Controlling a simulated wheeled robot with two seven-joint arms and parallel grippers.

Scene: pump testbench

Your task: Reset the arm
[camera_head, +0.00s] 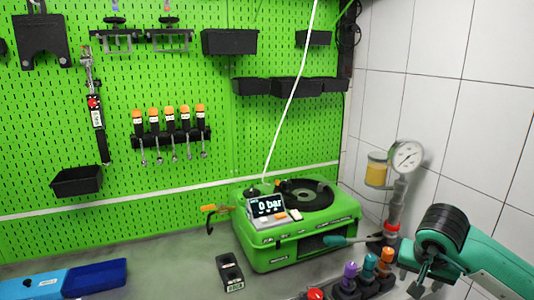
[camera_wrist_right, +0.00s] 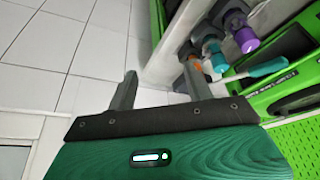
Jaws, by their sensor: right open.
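My right arm, teal with a black joint, comes in from the right in the head view. Its gripper (camera_head: 415,285) is low at the right, beside the row of coloured knobs. In the right wrist view the gripper (camera_wrist_right: 160,78) has its two grey fingers apart, with nothing between them. The green pump unit (camera_head: 300,232) stands on the bench with a display (camera_head: 268,206) reading "0 bar". My left gripper is not in view.
Close to my right gripper are an orange knob (camera_head: 388,255), a teal knob (camera_head: 369,266), a purple knob (camera_head: 350,270) and a pressure gauge (camera_head: 407,157). A black device (camera_head: 230,272) lies by the pump. The bench between them is clear.

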